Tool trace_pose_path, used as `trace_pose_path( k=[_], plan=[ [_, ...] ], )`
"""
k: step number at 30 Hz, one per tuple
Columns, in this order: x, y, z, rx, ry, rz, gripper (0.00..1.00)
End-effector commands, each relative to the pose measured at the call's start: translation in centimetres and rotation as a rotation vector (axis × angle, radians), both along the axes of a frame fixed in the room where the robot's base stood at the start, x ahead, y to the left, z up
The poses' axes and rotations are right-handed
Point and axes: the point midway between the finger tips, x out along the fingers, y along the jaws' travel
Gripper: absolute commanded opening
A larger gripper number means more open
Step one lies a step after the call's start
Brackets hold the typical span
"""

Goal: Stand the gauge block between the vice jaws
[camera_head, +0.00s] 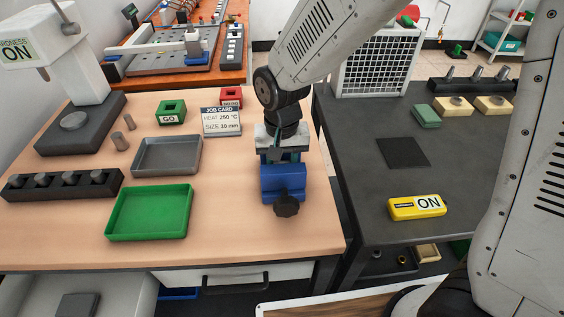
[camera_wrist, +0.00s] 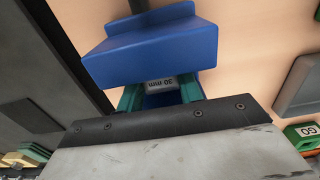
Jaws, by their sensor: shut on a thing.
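The blue vice (camera_head: 283,182) stands at the right part of the wooden bench, its dark handle knob towards the front. My gripper (camera_head: 283,156) points down over the vice. In the wrist view, its teal fingers (camera_wrist: 161,93) are shut on a grey gauge block (camera_wrist: 160,83) marked "30 mm". The block is right beside the wide blue jaw (camera_wrist: 150,55), and more blue of the vice shows behind it. I cannot tell how deep the block sits or whether it touches the vice floor. In the head view my gripper and the vice hide the block.
A job card (camera_head: 222,122) and a green GO box (camera_head: 171,112) stand left of my gripper. A grey tray (camera_head: 167,155) and green tray (camera_head: 150,212) lie further left.

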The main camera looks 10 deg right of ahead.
Motion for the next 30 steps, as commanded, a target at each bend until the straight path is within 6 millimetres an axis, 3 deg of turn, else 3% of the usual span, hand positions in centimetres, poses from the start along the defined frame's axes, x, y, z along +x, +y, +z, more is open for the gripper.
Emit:
trace_pose_path(
  k=[5,6,8,9,20,30],
  plan=[
    [0.0,0.0,-0.2,0.0,0.0,0.0,0.06],
    [0.0,0.0,-0.3,0.0,0.0,0.0,0.39],
    [0.0,0.0,-0.3,0.0,0.0,0.0,0.56],
    [0.0,0.0,-0.3,0.0,0.0,0.0,0.58],
    [0.1,0.0,0.5,0.002,-0.003,0.0,0.58],
    [0.1,0.1,7.2,0.003,-0.006,0.0,0.58]
  ],
)
